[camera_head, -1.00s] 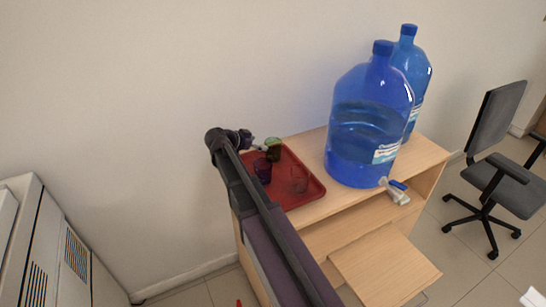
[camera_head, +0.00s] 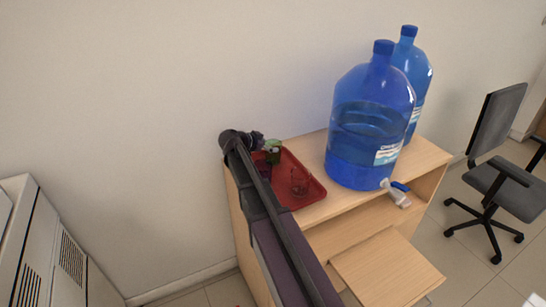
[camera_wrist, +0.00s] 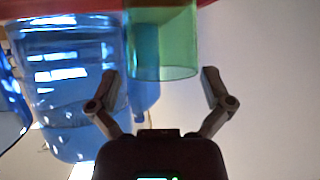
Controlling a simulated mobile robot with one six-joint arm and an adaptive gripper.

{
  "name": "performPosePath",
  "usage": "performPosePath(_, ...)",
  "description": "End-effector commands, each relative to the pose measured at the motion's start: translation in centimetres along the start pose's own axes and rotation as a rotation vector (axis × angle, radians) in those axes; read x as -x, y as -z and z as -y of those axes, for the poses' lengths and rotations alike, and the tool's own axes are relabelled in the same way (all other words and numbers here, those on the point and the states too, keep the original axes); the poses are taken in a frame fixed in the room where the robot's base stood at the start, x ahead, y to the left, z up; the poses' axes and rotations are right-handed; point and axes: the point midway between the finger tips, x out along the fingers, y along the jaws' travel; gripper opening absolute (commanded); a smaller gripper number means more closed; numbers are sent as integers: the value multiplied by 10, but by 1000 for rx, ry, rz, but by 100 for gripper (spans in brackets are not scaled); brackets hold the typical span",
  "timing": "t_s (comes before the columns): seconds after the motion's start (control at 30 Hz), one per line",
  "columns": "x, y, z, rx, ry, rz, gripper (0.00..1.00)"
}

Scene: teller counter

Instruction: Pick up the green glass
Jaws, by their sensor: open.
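The green glass (camera_head: 273,146) stands at the back of the red tray (camera_head: 309,180) on the wooden counter. In the wrist view the green glass (camera_wrist: 163,45) hangs large at the top centre, with its rim toward my gripper. My gripper (camera_wrist: 159,80) is open, with one finger on each side of the glass near its rim; I cannot tell whether either finger touches it. In the head view my gripper (camera_head: 264,144) is small and dark, at the left of the glass and partly overlapping it.
A purple glass (camera_head: 264,169), partly hidden by my arm, and a clear reddish glass (camera_head: 299,184) stand on the tray. Two large blue water bottles (camera_head: 360,130) stand right of the tray. A wall rises close behind the counter (camera_head: 316,149).

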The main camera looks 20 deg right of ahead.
Motion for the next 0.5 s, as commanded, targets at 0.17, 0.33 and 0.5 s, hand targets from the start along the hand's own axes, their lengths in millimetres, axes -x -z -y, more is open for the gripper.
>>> performPosePath(0.17, -23, 1, 3, 0, -2, 0, 100)
performPosePath(0.33, -37, 2, 2, 1, 0, 0, 100)
performPosePath(0.5, -39, 3, 2, 1, 0, 0, 100)
